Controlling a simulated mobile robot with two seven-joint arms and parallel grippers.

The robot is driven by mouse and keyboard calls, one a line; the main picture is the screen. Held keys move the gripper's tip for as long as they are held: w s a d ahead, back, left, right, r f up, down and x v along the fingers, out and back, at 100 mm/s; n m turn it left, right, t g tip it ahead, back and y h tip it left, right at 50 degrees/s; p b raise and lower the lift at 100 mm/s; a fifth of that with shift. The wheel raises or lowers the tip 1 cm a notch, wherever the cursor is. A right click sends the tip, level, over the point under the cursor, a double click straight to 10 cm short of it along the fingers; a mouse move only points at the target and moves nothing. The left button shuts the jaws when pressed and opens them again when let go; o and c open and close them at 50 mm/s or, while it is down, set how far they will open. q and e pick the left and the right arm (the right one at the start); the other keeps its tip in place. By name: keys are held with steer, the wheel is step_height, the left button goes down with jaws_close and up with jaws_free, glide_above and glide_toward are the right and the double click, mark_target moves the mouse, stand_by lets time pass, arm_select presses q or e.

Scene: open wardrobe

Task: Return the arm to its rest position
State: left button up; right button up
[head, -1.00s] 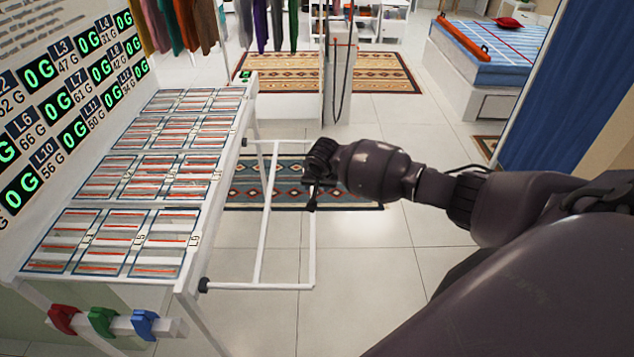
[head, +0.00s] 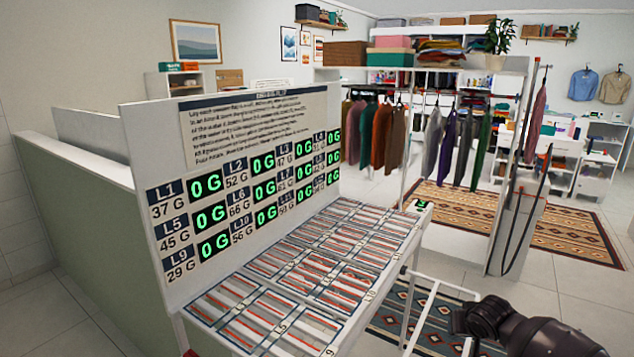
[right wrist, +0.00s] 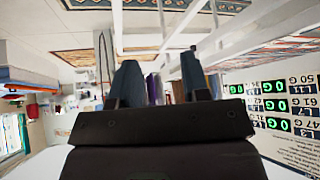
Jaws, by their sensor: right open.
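My right arm comes in at the bottom right of the head view. Its dark gripper (head: 468,340) is beside the right edge of the slanted panel table (head: 420,240), apart from it, over the floor. In the right wrist view the two fingers of this gripper (right wrist: 160,85) stand apart with nothing between them. The wrist view is upside down, with the green-digit display (right wrist: 275,105) at its right. My left gripper is not in view.
A white tube frame (head: 440,283) sticks out beside the table near my gripper. A white post with a dark cord (head: 510,235) stands behind it. The wardrobe with hanging clothes (head: 455,145) is farther back. Tiled floor (head: 570,285) is open at the right.

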steer(key=a+r+n+t+y, duration=0.3)
steer(key=a+r+n+t, duration=0.15)
steer(key=a, duration=0.45)
steer(key=s+a+f+n+t+y, duration=0.1)
steer(key=s+a+f+n+t, duration=0.2)
steer(key=s, duration=0.6)
steer(key=s+d+f+m+g+h, duration=0.1)
steer(key=s+f, duration=0.2)
steer(key=s, duration=0.5)
steer(key=s+d+f+m+g+h, duration=0.1)
steer(key=s+f, duration=0.3)
steer(key=s, duration=0.4)
steer(key=s+d+f+m+g+h, duration=0.1)
steer(key=s+f+m, duration=0.1)
steer(key=s, duration=0.7)
steer(key=shift+f+b, duration=0.3)
steer(key=shift+f, duration=0.45)
steer(key=shift+a+m, duration=0.15)
steer(key=shift+m, duration=0.1)
